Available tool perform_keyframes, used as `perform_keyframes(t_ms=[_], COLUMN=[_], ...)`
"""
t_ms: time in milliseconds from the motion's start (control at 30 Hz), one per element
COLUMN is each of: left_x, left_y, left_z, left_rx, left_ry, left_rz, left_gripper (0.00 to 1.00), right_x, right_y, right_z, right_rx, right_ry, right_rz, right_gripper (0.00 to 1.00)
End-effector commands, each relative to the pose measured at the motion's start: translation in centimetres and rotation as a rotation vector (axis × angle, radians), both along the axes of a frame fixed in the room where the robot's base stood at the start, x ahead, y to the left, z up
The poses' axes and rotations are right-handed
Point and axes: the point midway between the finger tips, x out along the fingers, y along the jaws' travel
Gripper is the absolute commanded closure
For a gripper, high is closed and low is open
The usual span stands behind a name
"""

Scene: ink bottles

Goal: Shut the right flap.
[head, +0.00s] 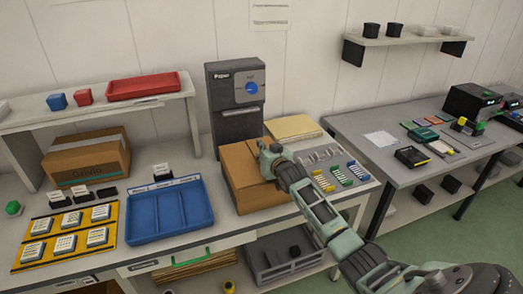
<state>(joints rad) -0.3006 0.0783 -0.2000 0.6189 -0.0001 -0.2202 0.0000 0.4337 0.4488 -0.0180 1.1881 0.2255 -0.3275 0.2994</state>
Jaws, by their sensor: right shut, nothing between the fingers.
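A brown cardboard box (240,189) stands on the workbench, right of the blue tray and in front of the dark machine. Its left side and part of its top show. My right arm reaches in from the lower right, and my right gripper (265,152) is at the top of the box, over its right part. The gripper is shut and empty. The arm hides the right side of the box top, so I cannot tell how the right flap lies or whether the gripper touches it. My left gripper is not in view.
A blue tray (137,222) and a yellow mat (22,244) with several white-labelled items lie to the left. A dark machine (237,128) stands behind the box. A pale board (366,172) with coloured strips lies just right of it. Another carton (90,162) stands under the shelf.

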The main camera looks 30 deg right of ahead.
Motion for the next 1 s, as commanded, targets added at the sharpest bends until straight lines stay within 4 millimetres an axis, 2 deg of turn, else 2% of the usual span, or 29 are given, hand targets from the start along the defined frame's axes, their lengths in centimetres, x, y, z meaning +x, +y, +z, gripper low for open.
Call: perform_keyframes(t_ms=[467,567,767,800,1000], left_x=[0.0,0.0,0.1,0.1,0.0], left_y=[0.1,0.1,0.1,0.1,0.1], left_z=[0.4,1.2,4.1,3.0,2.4], left_rx=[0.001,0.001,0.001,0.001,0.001], left_ry=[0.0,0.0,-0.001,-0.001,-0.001], left_rz=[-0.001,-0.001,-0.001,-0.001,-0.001], left_gripper=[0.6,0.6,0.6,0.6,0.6], right_x=[0.1,0.2,0.8,0.1,-2.5], right_y=[0.0,0.0,0.1,0.3,0.8], right_z=[0.4,1.6,5.1,3.9,4.5], right_rx=[0.001,0.001,0.002,0.002,0.0], right_ry=[-0.001,-0.002,-0.002,0.003,0.0], right_rz=[0.0,0.001,0.0,0.002,0.002], right_gripper=[1.0,1.0,1.0,1.0,1.0])
